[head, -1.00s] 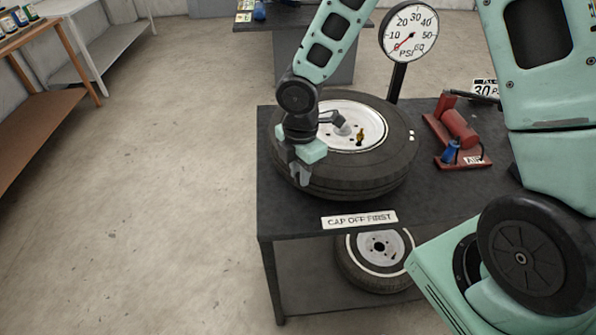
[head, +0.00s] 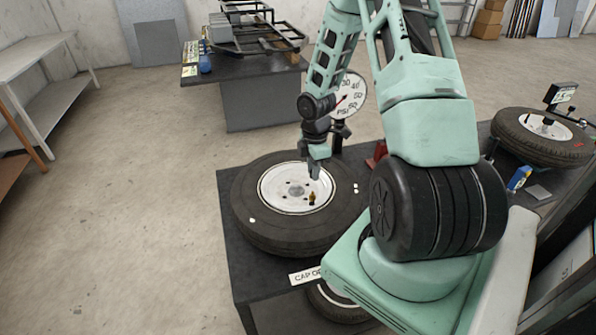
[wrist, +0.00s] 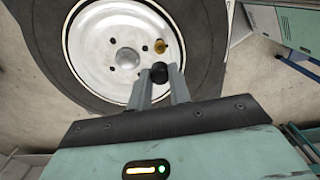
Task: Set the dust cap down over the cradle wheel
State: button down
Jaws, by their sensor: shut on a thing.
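My gripper (head: 317,172) is above the right part of the rim of the wheel lying flat on the dark bench (head: 228,240). In the wrist view my gripper (wrist: 159,80) is shut on a small black piece, which looks like the dust cap (wrist: 159,71). The wheel (head: 245,218) has a black tyre and white rim; it also shows in the wrist view (wrist: 95,42). A brass valve (head: 312,198) stands on the rim, just beyond the cap in the wrist view (wrist: 160,47). I cannot tell the height gap between them.
A pressure gauge (head: 350,97) stands behind the wheel. A second wheel (head: 507,130) lies at the right beside a small display (head: 562,93). Another wheel (head: 335,305) is under the bench. A back table (head: 240,70) holds a dark frame. Floor at left is clear.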

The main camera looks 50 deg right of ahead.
aim_at(313, 192)
jog(key=shift+f, duration=0.1)
dwell(0.3)
jog(key=shift+f+b, duration=1.5)
jog(key=shift+f, duration=1.1)
jog(key=shift+f+b, duration=0.85)
jog(key=shift+f, duration=0.35)
jog(key=c, duration=1.2)
grip_release()
jog(key=shift+c, duration=0.2)
jog(key=shift+o, duration=0.2)
jog(key=shift+r, duration=0.15)
notch_tip(313, 192, up, 7)
jog(key=p, duration=0.7)
